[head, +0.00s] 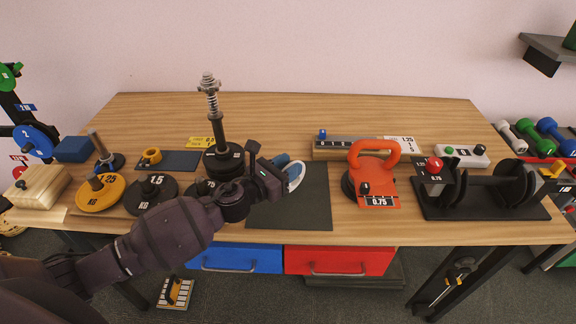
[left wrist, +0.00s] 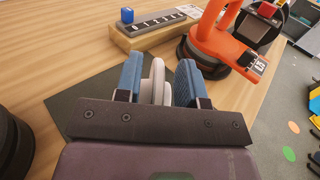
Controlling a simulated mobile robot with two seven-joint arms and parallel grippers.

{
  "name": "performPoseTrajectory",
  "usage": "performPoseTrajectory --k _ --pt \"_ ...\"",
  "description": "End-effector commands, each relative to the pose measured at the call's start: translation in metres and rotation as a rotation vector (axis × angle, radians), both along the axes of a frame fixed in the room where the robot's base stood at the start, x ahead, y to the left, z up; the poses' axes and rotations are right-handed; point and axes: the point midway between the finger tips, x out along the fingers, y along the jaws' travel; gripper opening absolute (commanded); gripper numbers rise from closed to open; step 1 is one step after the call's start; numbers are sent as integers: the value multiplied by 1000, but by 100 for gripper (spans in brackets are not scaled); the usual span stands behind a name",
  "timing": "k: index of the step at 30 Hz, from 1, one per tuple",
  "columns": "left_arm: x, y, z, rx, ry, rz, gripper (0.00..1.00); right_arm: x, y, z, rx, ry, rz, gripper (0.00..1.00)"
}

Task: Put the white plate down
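My left gripper (head: 284,168) is over the far left part of the dark mat (head: 310,205). Its blue finger pads are shut on the white plate (head: 295,178), which stands on edge. In the left wrist view the white plate (left wrist: 157,82) is between the two pads of the left gripper (left wrist: 158,75), over the mat (left wrist: 88,90). I cannot tell whether the plate's lower edge touches the mat. My right gripper is in neither view.
A post (head: 215,115) with black plates stands left of the gripper. Yellow (head: 101,196) and black (head: 152,193) plates lie further left. An orange kettlebell-shaped piece (head: 375,180) and a black rack (head: 480,190) stand right. The mat's right part is clear.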

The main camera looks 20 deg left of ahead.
Motion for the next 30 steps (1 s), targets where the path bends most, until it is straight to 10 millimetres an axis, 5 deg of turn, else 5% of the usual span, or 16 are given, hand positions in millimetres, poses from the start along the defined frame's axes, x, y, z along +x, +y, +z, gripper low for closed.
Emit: performPoseTrajectory --k 21,30 --pt "-89 50 0 -1 2 1 36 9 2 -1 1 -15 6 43" --pt "-104 58 2 1 0 1 36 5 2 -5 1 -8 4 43"
